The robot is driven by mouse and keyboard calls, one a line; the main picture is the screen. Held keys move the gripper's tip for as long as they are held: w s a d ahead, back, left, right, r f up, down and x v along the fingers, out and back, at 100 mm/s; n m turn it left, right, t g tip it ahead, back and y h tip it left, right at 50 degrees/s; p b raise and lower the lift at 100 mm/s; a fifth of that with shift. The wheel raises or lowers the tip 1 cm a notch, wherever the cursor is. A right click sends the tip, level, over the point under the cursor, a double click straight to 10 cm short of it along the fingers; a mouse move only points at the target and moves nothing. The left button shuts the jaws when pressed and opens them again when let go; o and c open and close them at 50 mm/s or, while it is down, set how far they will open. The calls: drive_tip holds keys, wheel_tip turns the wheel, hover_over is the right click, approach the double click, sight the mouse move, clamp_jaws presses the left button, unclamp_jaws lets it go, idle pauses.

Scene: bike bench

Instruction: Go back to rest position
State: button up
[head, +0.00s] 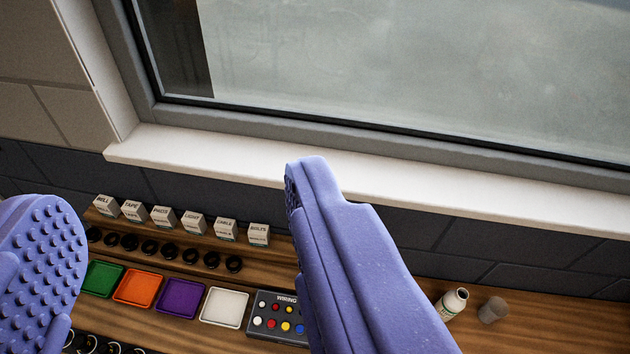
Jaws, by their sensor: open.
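My gripper (188,205) is open and empty, with its two purple fingers wide apart. The left finger shows its studded pad at the left edge of the head view. The right finger reaches up from the bottom right, its tip in front of the white window sill. No object is between the fingers close to the camera; the bench lies beyond and below them. The right finger hides part of the bench and part of the wiring board (266,327).
The wooden bench (560,325) holds a row of small labelled boxes (193,224), black round parts (168,251), and green, orange, purple (181,298) and white trays. A white bottle (452,304) and a grey cylinder (492,310) stand right. Behind are a window (420,70) and sill (220,150).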

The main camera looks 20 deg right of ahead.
drive_tip(key=shift+f, duration=0.1)
wheel_tip(320, 180, down, 9)
drive_tip(key=b, duration=0.9)
drive_tip(key=shift+f, duration=0.2)
